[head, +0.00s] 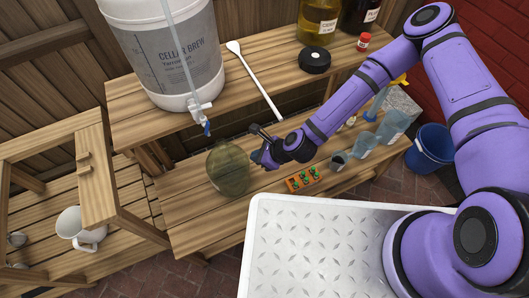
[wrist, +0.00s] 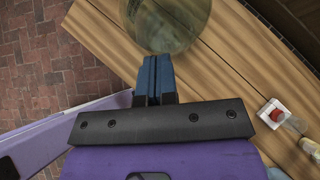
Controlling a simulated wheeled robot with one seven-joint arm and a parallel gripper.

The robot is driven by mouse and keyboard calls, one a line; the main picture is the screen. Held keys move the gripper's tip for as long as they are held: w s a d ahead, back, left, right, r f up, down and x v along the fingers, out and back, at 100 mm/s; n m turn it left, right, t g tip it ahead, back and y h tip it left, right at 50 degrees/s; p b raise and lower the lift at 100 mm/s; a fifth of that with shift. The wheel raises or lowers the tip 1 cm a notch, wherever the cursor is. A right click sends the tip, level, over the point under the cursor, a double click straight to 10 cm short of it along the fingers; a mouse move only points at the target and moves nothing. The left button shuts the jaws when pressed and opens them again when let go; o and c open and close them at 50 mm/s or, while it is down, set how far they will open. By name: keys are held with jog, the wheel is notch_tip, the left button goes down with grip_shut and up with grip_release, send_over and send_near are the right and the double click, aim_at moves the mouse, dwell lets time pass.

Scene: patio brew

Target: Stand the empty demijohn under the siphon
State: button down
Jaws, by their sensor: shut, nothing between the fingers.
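The demijohn (head: 228,168) is a greenish, see-through round glass vessel on the lower shelf of the wooden bench, and it looks empty. It also shows at the top of the wrist view (wrist: 165,22), partly cut off. The siphon is a clear tube (head: 176,40) down the front of the white "Cellar Brew" bucket (head: 150,85), near a tap (head: 202,112) with a blue end. The demijohn stands below and slightly right of this tap. My gripper (head: 258,143) is right beside the demijohn. Its blue fingers (wrist: 153,75) are shut and empty, pointing at the glass; contact is unclear.
An orange tray (head: 303,179) and several beakers (head: 362,144) sit right on the lower shelf. A white jug (head: 78,228) stands left; a blue bucket (head: 429,148) is right.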

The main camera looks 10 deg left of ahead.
aim_at(231, 153)
jog(key=a, duration=0.1)
jog(key=a+f, duration=0.1)
jog(key=a, duration=0.1)
jog(key=a+f, duration=0.1)
jog(key=shift+w+a+f, duration=0.2)
jog(key=shift+w+a, duration=0.1)
jog(key=shift+w, duration=0.1)
jog(key=shift+w+a, duration=0.2)
jog(key=shift+a, duration=0.65)
jog(key=a, duration=0.3)
jog(key=shift+w, duration=0.2)
jog(key=shift+w+a+f, duration=0.1)
jog(key=shift+a+f, duration=0.1)
jog(key=shift+a, duration=0.2)
